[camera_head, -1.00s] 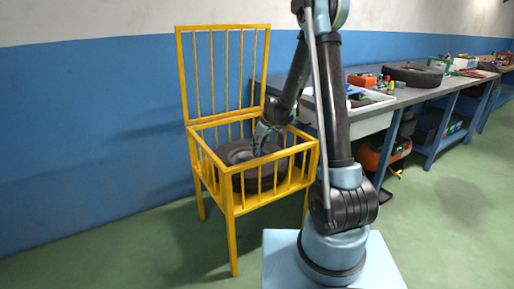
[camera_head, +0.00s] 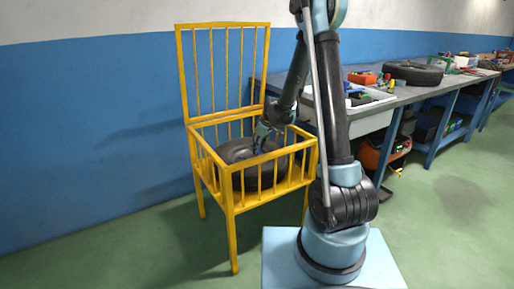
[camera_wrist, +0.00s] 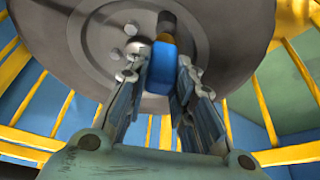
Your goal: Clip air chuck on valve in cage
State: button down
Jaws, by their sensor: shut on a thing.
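The yellow cage (camera_head: 231,222) stands against the wall with its barred lid raised. A dark tyre on a wheel (camera_head: 238,150) lies inside it. My gripper (camera_head: 261,141) reaches down into the cage at the wheel. My gripper (camera_wrist: 166,66) is shut on a blue piece, seemingly the air chuck (camera_wrist: 161,68). A brass-coloured part shows at the chuck's far end, close to the wheel face. The valve is not clearly seen, and I cannot tell whether the chuck touches it.
A long workbench (camera_head: 405,92) runs along the right, holding a tyre (camera_head: 413,73), a white tray (camera_head: 362,101) and small items. Yellow cage bars surround my gripper closely. The green floor in front is clear.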

jog(key=shift+f, duration=0.4)
dwell(0.4)
jog(key=c, duration=1.1)
grip_release()
jog(key=shift+o, duration=0.2)
jog(key=shift+r, duration=0.15)
jog(key=shift+r, duration=3.35)
